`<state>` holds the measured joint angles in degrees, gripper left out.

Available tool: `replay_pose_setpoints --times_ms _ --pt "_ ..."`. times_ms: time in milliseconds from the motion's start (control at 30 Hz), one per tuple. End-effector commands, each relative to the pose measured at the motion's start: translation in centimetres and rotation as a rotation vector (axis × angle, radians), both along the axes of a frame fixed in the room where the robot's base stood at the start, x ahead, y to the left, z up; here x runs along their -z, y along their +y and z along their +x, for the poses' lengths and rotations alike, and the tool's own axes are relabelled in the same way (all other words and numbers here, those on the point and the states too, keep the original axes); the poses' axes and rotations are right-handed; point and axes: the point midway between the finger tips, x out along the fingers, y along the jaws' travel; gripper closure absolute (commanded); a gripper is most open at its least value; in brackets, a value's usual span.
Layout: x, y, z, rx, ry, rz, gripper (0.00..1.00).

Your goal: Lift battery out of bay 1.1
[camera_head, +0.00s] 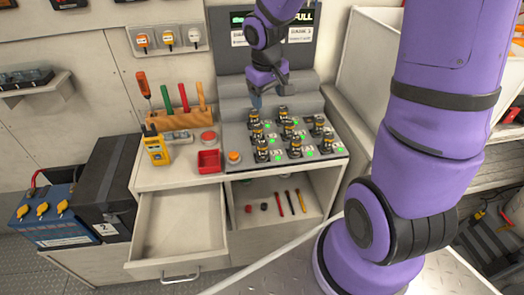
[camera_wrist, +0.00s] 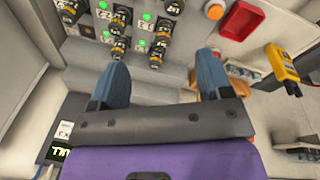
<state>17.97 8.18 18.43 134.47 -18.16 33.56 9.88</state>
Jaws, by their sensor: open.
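The charging panel (camera_head: 335,153) stands on the bench, with several black-and-yellow batteries seated upright in rows beside green lights. One battery (camera_head: 253,117) is at the back left, just below my gripper (camera_head: 257,97). In the wrist view, a battery (camera_wrist: 156,54) stands in front of and between my two blue fingers, beside a green light. My gripper (camera_wrist: 160,80) is open and empty, its fingers spread apart and not visibly touching any battery. The bay labels are too small to read surely, so I cannot tell which one is bay 1.1.
A grey stepped block (camera_head: 235,107) rises behind the batteries. An open drawer (camera_head: 180,225) juts out below.

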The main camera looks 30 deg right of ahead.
Motion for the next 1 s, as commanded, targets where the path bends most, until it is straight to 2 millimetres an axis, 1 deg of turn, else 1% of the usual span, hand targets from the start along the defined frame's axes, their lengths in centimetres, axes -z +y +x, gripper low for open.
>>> replay_pose_setpoints --times_ms 33,100,200,300,400,633,800,900,1000 --pt "1.7 -0.1 0.6 -0.002 0.023 0.014 0.28" --pt "3.6 -0.2 1.4 -0.011 0.042 0.033 0.28" --pt "6.4 -0.1 2.3 -0.021 0.066 0.064 0.28" --pt "8.5 0.1 2.9 -0.028 0.082 0.093 0.28" --pt "10.0 0.2 3.3 -0.030 0.094 0.114 0.28" --pt "12.0 0.4 3.5 -0.036 0.102 0.129 0.28" --pt "14.6 0.4 3.5 -0.037 0.102 0.129 0.28" --pt "15.8 0.4 3.5 -0.037 0.101 0.129 0.28" --pt "16.4 0.4 3.5 -0.035 0.101 0.129 0.28"
